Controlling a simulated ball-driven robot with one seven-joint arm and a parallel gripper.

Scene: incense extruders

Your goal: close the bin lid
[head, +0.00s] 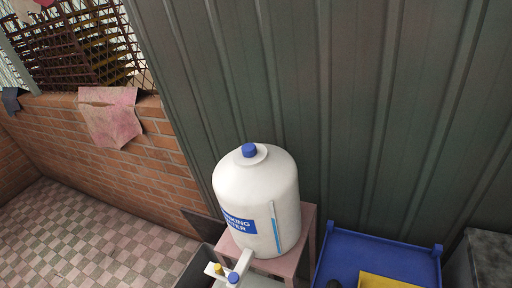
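A dark grey open-topped box that looks like the bin (190,268) shows at the bottom edge, left of the water dispenser. A dark flat panel, which looks like its lid (203,222), stands raised at its back, by the wall.
A blue tray (370,255) and a grey block (490,260) are at right. Tiled floor (80,230) is clear at left, before a brick wall (80,150).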

